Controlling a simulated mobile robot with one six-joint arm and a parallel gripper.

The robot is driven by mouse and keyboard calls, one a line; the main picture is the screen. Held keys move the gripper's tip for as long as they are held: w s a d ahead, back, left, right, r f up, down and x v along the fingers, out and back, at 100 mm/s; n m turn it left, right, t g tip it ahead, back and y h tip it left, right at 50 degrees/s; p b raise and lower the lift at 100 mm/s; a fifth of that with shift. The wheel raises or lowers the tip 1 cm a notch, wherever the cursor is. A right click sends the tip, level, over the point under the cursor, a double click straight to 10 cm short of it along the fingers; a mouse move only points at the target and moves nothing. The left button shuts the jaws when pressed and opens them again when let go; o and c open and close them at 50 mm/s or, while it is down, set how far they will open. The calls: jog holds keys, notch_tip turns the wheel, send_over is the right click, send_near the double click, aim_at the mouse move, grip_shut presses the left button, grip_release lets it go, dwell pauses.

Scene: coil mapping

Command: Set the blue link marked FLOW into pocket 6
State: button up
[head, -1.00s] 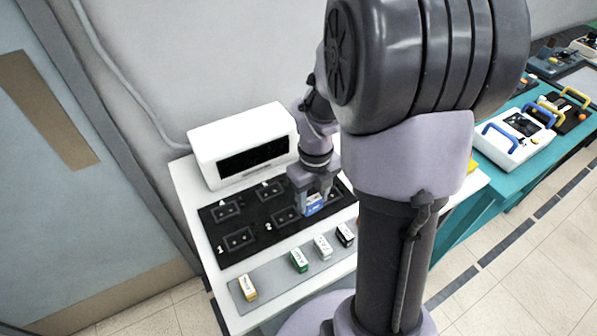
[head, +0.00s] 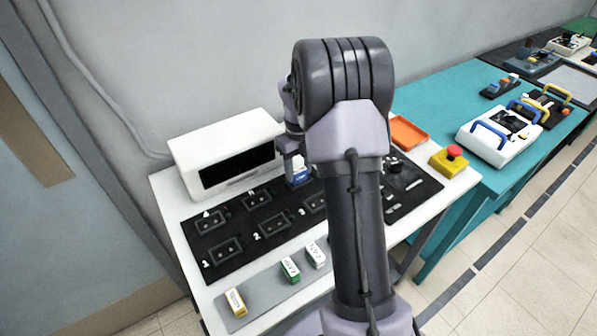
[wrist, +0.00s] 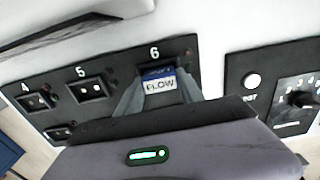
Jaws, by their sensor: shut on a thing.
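The blue link marked FLOW (wrist: 160,82) is between the two fingers of my gripper (wrist: 157,90), with its white label facing the wrist camera. In the wrist view it covers the place of pocket 6, just below the printed 6 (wrist: 154,53). I cannot tell whether it is seated or just above the pocket. In the head view the blue link (head: 299,174) shows at the back row of the black pocket board (head: 235,232), with my gripper (head: 291,150) above it. My arm hides part of the board there. Pockets 4 (wrist: 37,101) and 5 (wrist: 91,88) look empty.
A white box with a dark window (head: 228,155) stands close behind the board. A grey strip (head: 262,300) in front holds yellow, green (head: 290,270) and white (head: 315,255) links. A control panel (head: 413,185), a red button on a yellow box (head: 450,158) and an orange tray lie right.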

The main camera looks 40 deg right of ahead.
jog(key=shift+r, duration=0.15)
jog(key=shift+f+b, duration=0.3)
jog(key=o, duration=1.4)
jog(key=shift+r, duration=0.1)
